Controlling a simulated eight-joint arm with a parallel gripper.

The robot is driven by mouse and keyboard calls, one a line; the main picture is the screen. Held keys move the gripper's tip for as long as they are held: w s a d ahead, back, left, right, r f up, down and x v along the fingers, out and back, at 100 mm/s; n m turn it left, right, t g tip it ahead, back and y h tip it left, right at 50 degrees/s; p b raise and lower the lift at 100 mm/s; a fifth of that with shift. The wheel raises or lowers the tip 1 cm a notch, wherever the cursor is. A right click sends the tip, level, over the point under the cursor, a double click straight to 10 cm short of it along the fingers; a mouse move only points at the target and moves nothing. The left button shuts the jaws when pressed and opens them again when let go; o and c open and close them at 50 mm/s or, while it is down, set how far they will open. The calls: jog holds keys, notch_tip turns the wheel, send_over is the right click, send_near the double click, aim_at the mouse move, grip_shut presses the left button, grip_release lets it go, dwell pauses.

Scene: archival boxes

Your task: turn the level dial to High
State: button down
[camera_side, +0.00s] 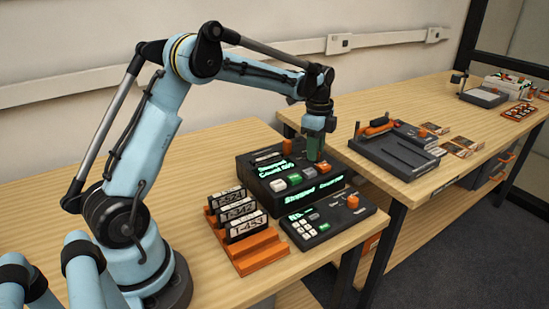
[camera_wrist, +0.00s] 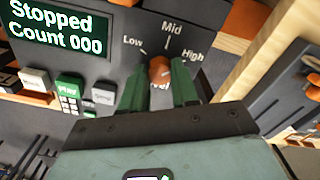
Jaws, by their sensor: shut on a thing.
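The level dial (camera_wrist: 159,69) is an orange knob on a dark panel, with Low, Mid and High printed in an arc above it and a partly covered word below. My gripper (camera_wrist: 158,82) has its two green fingers on either side of the knob, shut on it. I cannot make out a pointer mark on the knob, so its setting is unclear. In the side view my gripper (camera_side: 317,150) reaches down to the right part of the dark console (camera_side: 262,192), mostly hiding the dial. The console's screen (camera_wrist: 58,27) reads "Stopped Count 000".
Grey, green and white buttons (camera_wrist: 69,86) lie left of the dial. A keypad unit (camera_side: 330,221) with its own orange knob (camera_side: 352,201) stands in front. An orange rack (camera_side: 258,250) of labelled plates is at left. A second table with dark equipment (camera_side: 395,155) is at right.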

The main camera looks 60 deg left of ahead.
jog(key=shift+m, duration=1)
jog(key=c, duration=0.8)
grip_release()
jog(key=shift+c, duration=0.2)
jog(key=shift+r, duration=0.1)
notch_tip(320, 180, up, 12)
